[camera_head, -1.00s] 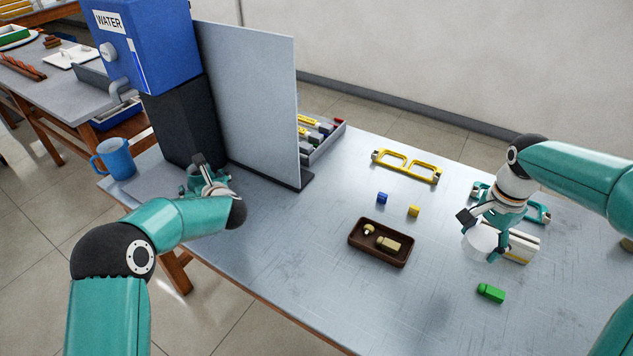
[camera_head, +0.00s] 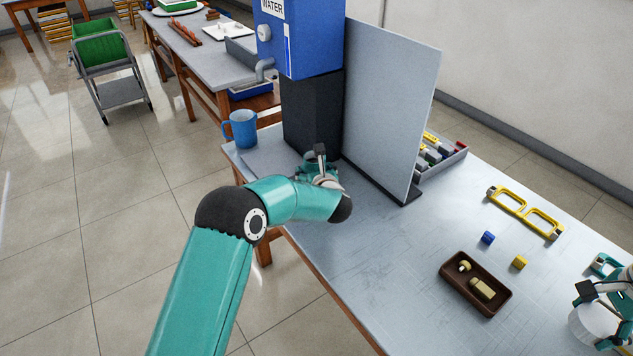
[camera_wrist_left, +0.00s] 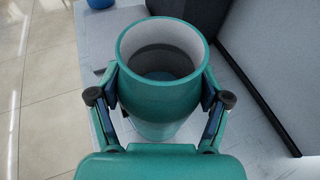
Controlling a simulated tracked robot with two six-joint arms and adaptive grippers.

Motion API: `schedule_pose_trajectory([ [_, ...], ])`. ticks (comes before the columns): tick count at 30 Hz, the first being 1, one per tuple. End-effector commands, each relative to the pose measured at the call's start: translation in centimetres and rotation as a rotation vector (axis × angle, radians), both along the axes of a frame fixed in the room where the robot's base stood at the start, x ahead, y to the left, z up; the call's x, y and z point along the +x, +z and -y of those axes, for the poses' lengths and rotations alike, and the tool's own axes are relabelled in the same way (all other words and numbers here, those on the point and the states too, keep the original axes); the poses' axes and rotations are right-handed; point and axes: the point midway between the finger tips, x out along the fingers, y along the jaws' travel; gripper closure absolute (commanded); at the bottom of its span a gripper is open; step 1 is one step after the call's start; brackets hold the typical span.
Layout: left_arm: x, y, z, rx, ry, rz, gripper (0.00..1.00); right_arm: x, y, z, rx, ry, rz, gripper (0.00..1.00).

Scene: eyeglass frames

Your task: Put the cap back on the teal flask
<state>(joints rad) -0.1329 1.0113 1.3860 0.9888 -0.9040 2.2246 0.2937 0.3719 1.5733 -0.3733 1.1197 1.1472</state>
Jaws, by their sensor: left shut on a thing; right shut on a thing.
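The teal flask (camera_wrist_left: 165,118) stands upright and uncapped in the left wrist view, its round mouth open to a pale inner wall and a dark grey inside. My left gripper (camera_wrist_left: 160,100) is shut on it, one finger on each side of its body. In the head view the left gripper (camera_head: 318,172) is beside the black dispenser base, and the flask is mostly hidden there. My right gripper (camera_head: 603,300) is at the right edge, shut on a white round thing (camera_head: 592,324) that looks like the cap, partly cut off by the frame.
A blue water dispenser (camera_head: 300,35) and an upright grey panel (camera_head: 390,110) stand close to the left gripper. A blue mug (camera_head: 241,129) is left of them. The table's middle is clear.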

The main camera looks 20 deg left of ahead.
Motion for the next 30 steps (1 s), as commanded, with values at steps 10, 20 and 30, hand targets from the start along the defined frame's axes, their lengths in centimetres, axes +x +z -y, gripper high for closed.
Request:
schedule_pose_trajectory([
  [10, 0.1, 1.8, 0.0, 0.001, 0.000, 0.009, 0.93, 0.0, -0.2, 0.0, 0.000, -0.001, 0.000, 0.59],
  [20, 0.1, 7.8, 0.0, 0.000, 0.000, 0.013, 0.93, 0.0, -0.7, 0.1, 0.000, -0.001, 0.000, 0.59],
  [30, 0.1, 16.2, 0.1, -0.001, -0.001, 0.011, 0.93, -0.1, -0.5, 0.1, 0.000, -0.001, 0.000, 0.59],
])
